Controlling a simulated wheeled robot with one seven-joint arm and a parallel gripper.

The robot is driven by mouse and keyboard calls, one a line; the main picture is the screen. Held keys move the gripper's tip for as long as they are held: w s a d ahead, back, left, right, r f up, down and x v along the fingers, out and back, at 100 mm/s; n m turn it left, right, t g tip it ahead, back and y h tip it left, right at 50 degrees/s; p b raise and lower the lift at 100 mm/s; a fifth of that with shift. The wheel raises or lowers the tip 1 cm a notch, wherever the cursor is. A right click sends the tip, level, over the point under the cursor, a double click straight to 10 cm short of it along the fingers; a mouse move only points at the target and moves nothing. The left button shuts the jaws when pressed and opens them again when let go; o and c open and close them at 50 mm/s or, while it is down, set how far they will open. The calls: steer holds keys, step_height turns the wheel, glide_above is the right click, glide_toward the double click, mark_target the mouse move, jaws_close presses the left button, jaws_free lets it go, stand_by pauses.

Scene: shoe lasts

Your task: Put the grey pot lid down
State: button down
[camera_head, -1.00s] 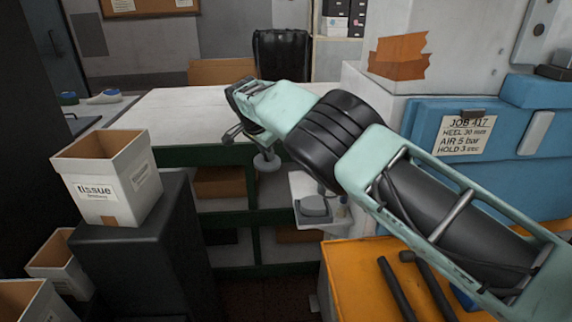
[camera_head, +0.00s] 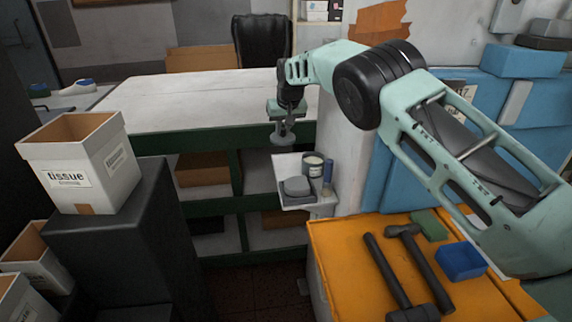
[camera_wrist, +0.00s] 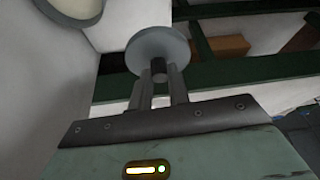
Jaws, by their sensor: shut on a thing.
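The grey pot lid (camera_wrist: 150,48) is a round disc with a dark knob, seen in the wrist view. My gripper (camera_wrist: 159,78) is shut on this knob, and the disc lies beyond the fingertips. In the head view my gripper (camera_head: 285,118) points down in front of the long table's edge, with the lid (camera_head: 283,138) beneath it. The lid hangs in the air, above and slightly left of a small white shelf (camera_head: 290,204).
A tissue box (camera_head: 82,165) stands on a black cabinet at left.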

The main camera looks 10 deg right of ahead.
steer(key=shift+w+d+n, duration=0.3)
steer(key=shift+d+n, duration=0.2)
steer(key=shift+f, duration=0.2)
step_height(320, 180, down, 10)
steer(key=shift+d+r+p, duration=0.1)
steer(key=shift+r+p, duration=0.1)
steer(key=shift+p, duration=0.95)
steer(key=shift+f, duration=0.15)
steer(key=c, duration=1.3)
jaws_free()
